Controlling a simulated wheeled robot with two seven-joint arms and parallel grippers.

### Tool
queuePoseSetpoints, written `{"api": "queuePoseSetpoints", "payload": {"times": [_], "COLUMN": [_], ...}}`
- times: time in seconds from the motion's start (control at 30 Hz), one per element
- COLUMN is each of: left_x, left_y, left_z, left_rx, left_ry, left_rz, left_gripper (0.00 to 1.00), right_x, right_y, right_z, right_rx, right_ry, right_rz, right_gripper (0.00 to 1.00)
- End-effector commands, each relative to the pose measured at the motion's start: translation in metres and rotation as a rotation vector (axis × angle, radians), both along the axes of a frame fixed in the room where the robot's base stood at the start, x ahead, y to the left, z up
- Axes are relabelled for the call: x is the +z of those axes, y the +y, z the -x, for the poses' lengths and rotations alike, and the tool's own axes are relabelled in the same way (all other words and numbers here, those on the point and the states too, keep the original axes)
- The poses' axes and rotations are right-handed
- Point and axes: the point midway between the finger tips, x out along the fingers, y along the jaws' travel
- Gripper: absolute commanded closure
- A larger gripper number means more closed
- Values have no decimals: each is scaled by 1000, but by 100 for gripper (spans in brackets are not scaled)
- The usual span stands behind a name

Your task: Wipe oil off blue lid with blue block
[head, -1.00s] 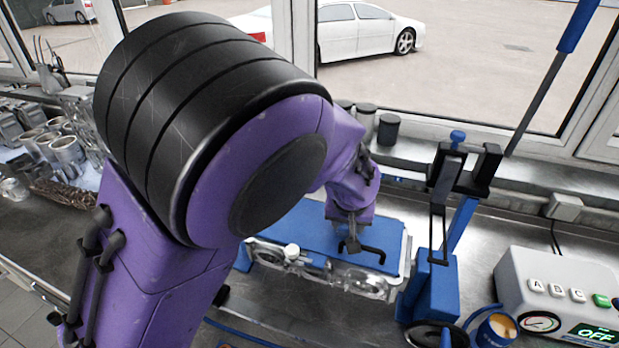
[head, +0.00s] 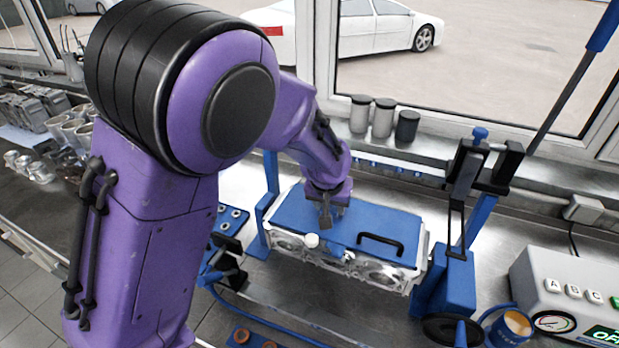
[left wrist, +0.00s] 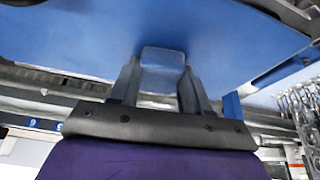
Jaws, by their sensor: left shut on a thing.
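The blue lid (head: 385,224) lies flat on top of a silver engine block (head: 378,276) and has a black handle (head: 381,243) on its right part. My left gripper (head: 326,216) is over the left-middle part of the lid, pointing down. The left wrist view shows its fingers (left wrist: 160,88) shut on the blue block (left wrist: 162,60). The block is against or very close to the lid's blue surface (left wrist: 85,40); I cannot tell which. In the head view the block is hard to tell apart from the lid. No oil can be made out. My right gripper is not in view.
A blue stand with a black clamp (head: 455,280) rises right of the engine. A control box (head: 565,290) and a mug (head: 508,328) are farther right. Several canisters (head: 383,118) stand on the sill behind. Metal parts (head: 60,130) lie at the far left.

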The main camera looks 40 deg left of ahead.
Motion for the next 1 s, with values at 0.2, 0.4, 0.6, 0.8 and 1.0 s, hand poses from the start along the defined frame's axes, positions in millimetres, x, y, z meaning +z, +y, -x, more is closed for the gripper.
{"api": "queuePoseSetpoints", "payload": {"times": [0.2,0.4,0.6,0.8,1.0], "left_x": [-1,3,31,49,67], "left_y": [13,22,24,24,24], "left_z": [-2,-4,-3,-2,-3], "left_rx": [-9,-18,-14,-13,-13], "left_ry": [1,0,-2,-2,-3], "left_rz": [2,0,0,0,0], "left_gripper": [77,77,77,77,77], "right_x": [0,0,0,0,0], "right_y": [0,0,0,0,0], "right_z": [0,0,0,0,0], "right_rx": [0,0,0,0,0], "right_ry": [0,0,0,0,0], "right_rz": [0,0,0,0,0], "right_gripper": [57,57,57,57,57]}}
